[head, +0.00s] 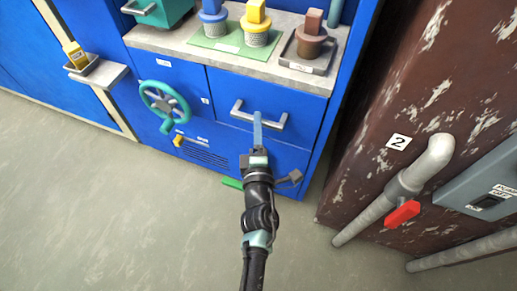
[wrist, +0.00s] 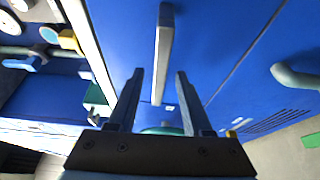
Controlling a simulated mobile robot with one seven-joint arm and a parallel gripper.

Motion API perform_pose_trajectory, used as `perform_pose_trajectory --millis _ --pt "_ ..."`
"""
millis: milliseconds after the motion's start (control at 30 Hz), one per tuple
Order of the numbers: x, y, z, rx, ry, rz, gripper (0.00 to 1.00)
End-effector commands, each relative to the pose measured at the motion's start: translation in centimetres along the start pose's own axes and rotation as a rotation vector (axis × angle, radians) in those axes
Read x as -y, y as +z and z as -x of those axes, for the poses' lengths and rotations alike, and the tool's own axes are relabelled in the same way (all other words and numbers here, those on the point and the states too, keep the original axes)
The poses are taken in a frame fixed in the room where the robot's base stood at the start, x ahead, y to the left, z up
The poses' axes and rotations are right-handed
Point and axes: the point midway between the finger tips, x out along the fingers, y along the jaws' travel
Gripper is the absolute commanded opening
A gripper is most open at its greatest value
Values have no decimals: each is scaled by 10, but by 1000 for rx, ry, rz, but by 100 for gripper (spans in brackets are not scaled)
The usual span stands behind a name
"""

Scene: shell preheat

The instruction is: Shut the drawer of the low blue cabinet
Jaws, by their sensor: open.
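The low blue cabinet (head: 290,158) stands under a grey worktop. Its drawer (head: 222,88) has a grey bar handle (head: 276,121), and I see no clear gap around its front, so I cannot tell how far out it is. My gripper (head: 257,114) is in front of the drawer and overlaps the middle of the handle. In the wrist view, my gripper (wrist: 158,73) is open, its two fingers apart. The handle (wrist: 163,50) runs upright in that picture, in line with the space between the fingers. I cannot tell whether they touch it.
A teal handwheel (head: 166,103) is on the cabinet door left of the drawer. Several coloured fittings stand on the worktop (head: 172,40). At right, a rusty brown panel (head: 378,140) carries a grey pipe (head: 381,203) with a red lever (head: 402,214). The floor (head: 110,200) at left is clear.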

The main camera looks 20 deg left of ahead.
Motion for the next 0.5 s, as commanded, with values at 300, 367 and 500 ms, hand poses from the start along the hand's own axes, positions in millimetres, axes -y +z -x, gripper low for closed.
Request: perform_pose_trajectory --millis 300,367,500 --pt "-1 1 67 3 -3 -2 50" --pt "-1 1 77 3 -3 -1 50" --pt "-1 1 92 3 -1 -1 50"
